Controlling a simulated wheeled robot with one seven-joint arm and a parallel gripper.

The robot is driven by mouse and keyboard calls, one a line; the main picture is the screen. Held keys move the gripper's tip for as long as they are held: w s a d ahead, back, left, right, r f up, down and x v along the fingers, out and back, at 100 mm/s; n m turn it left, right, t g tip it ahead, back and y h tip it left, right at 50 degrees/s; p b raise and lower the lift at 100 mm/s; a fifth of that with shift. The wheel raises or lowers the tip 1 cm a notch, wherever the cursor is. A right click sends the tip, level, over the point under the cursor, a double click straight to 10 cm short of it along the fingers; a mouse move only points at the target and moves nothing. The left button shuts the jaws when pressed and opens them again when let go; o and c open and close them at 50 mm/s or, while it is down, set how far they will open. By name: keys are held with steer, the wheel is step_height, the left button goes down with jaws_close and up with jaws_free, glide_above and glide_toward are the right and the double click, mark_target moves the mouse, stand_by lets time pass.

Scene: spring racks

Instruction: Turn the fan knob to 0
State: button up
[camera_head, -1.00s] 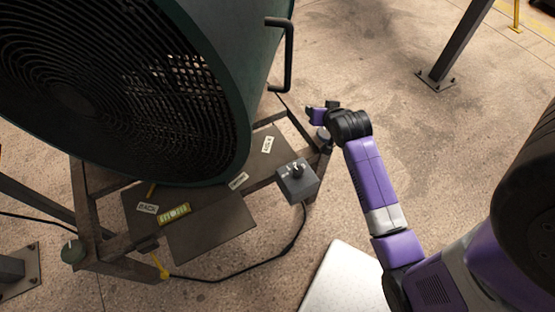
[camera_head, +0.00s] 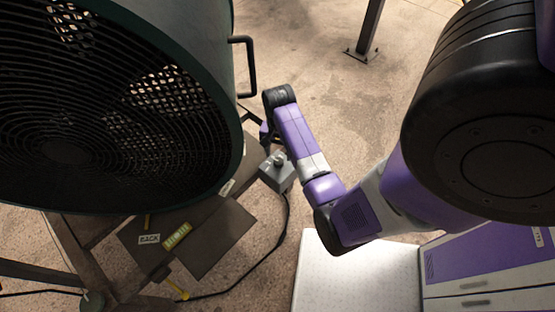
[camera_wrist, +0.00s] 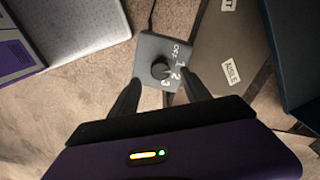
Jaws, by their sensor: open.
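The fan control is a small grey box (camera_head: 277,172) with a round knob (camera_head: 279,158) on top. In the wrist view the box (camera_wrist: 150,49) carries a dark knob (camera_wrist: 160,69) with the marks OFF, 1, 2 and 3 along one side. I cannot tell which mark the knob points at. My gripper (camera_wrist: 157,75) is open, its two dark fingers apart on either side of the knob in the picture; I see no contact. In the head view my gripper (camera_head: 266,131) is partly hidden behind the wrist, just behind the box.
The large green drum fan (camera_head: 199,50) stands left, with a black handle (camera_head: 250,66) on its side. A black cable (camera_head: 270,255) runs across the floor. A steel post (camera_head: 368,30) stands behind.

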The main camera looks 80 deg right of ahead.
mark_target(279, 161)
steer(key=shift+f, duration=2.5)
jaws_close()
